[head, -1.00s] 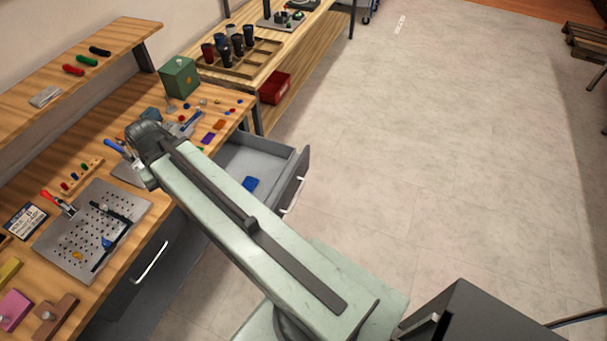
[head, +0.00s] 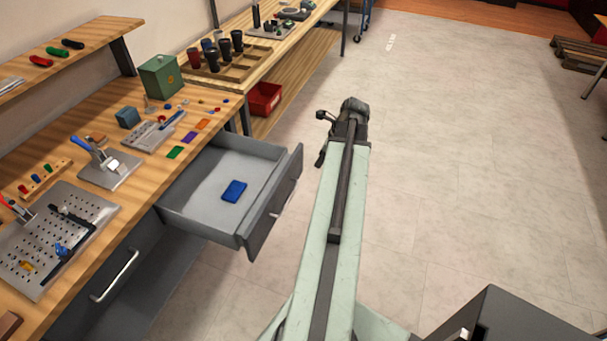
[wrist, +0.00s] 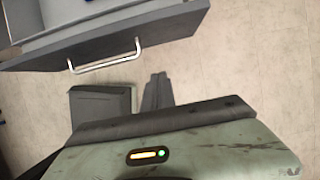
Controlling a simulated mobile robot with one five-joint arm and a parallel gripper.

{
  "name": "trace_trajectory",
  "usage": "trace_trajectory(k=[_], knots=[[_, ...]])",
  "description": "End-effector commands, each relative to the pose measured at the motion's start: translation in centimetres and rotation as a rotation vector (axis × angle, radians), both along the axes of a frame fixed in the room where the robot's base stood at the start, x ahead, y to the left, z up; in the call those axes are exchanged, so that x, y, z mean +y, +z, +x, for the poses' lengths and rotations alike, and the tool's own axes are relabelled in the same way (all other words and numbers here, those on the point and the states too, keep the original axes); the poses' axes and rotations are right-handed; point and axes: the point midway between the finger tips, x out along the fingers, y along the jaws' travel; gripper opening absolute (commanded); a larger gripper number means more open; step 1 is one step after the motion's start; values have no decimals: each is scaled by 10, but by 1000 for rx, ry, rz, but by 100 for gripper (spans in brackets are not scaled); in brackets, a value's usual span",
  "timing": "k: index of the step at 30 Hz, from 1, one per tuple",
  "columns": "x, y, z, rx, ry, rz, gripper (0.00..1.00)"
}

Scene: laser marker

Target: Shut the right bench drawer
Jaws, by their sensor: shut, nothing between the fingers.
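The right bench drawer (head: 218,178) is pulled well out from under the wooden bench, in the head view. Its dark front panel (head: 262,222) carries a pale bar handle (head: 286,199), and a blue block (head: 234,191) lies inside. My gripper (head: 321,158) is to the right of the drawer front, apart from it, over the floor. In the wrist view the drawer front (wrist: 170,38) and its handle (wrist: 105,58) cross the top, and the shut, empty fingers (wrist: 158,90) point towards them without touching.
A second drawer (head: 85,315) to the left is shut, with its own handle (head: 114,276). The bench top (head: 140,205) holds a perforated plate (head: 55,240), a toggle clamp and a green box (head: 161,76). A red bin (head: 265,98) sits beyond. The floor (head: 460,150) at right is clear.

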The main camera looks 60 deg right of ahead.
Motion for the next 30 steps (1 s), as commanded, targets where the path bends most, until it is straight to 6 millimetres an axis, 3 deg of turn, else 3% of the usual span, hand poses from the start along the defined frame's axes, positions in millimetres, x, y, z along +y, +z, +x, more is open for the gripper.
trace_trajectory(k=[15,16,21,30], knots=[[10,-104,38,1,7,-2,0],[11,-93,45,1,8,-1,0],[17,-90,68,1,7,-2,0],[19,-90,76,1,6,-2,0]])
